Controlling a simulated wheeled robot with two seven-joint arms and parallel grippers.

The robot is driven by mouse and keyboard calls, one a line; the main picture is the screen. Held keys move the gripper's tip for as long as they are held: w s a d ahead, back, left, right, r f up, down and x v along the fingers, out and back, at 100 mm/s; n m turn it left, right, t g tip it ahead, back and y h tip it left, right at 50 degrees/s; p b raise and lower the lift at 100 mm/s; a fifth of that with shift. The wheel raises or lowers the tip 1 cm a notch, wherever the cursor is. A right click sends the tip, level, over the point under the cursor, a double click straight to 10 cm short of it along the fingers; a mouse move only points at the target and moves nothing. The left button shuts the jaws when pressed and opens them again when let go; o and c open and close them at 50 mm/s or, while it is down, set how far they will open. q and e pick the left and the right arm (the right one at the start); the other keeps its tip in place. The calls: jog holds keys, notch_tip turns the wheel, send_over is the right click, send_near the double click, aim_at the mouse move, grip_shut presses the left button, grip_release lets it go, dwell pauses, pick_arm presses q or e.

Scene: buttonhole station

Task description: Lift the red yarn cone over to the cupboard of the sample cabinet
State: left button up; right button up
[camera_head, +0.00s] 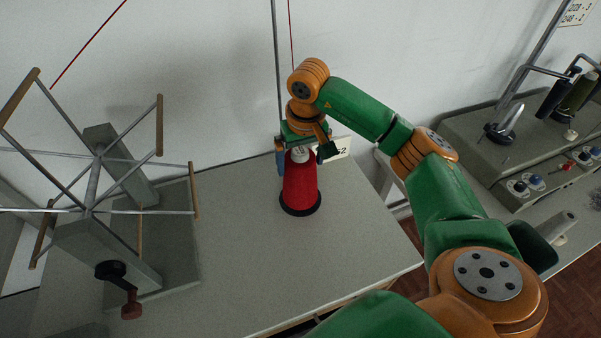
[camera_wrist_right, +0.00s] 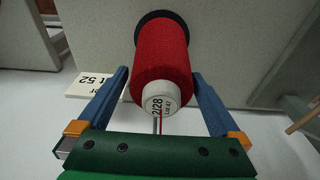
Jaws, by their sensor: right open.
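The red yarn cone (camera_head: 300,184) stands upright on a black base on the grey table (camera_head: 250,250), near its back edge. My right gripper (camera_head: 302,163) is above the cone, pointing down, with its fingers around the cone's top. In the right wrist view the red yarn cone (camera_wrist_right: 162,55) lies between the two blue fingers of the right gripper (camera_wrist_right: 160,92), with a gap on each side. Its white top is marked "2/28". The right gripper is open. My left gripper is not in view. No sample cabinet can be made out for certain.
A yarn-winding frame with wooden pegs (camera_head: 92,190) and a crank (camera_head: 131,305) stands left on the table. A white card (camera_head: 341,147) is behind the cone. At right is a grey machine (camera_head: 510,140) with dark spools. The table's front middle is clear.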

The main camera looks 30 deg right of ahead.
jog(key=shift+w+f, duration=0.3)
jog(key=shift+f, duration=0.05)
jog(key=shift+w, duration=0.2)
jog(key=shift+c, duration=0.4)
jog(key=shift+s, duration=0.25)
jog(key=c, duration=1.4)
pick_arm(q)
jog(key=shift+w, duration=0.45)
pick_arm(e)
jog(key=shift+w, duration=0.2)
grip_shut()
